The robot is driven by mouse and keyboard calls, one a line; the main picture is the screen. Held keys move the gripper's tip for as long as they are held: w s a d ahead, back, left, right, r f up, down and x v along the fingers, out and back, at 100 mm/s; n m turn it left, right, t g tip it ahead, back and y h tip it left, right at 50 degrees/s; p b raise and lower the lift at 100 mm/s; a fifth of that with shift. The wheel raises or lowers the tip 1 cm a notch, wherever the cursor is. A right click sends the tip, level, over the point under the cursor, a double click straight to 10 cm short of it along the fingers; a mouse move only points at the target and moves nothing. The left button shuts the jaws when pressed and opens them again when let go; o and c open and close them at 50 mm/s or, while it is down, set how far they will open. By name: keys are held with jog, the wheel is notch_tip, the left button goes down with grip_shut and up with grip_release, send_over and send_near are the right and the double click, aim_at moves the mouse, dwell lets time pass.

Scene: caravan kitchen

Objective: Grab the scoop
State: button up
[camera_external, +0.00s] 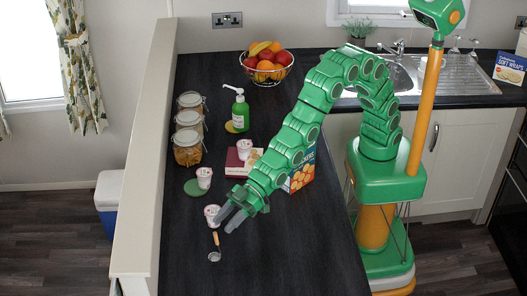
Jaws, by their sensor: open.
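The scoop (214,248) lies on the dark counter near its front left part. It has a small metallic bowl at the near end and a short brown handle pointing away. My gripper (228,221) is open, with its grey fingers just to the right of and above the scoop's handle. The fingers look empty. I cannot tell how high they are above the counter.
Jars (187,148) line the left ledge. A green pump bottle (240,112) and a fruit bowl (266,66) are further back. The near counter (280,260) is clear.

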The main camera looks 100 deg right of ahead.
jog(key=shift+f+x, duration=0.25)
jog(key=shift+x, duration=1)
jog(key=shift+f+x, duration=0.25)
jog(key=shift+x, duration=2.15)
jog(key=shift+s+f, duration=0.1)
grip_shut()
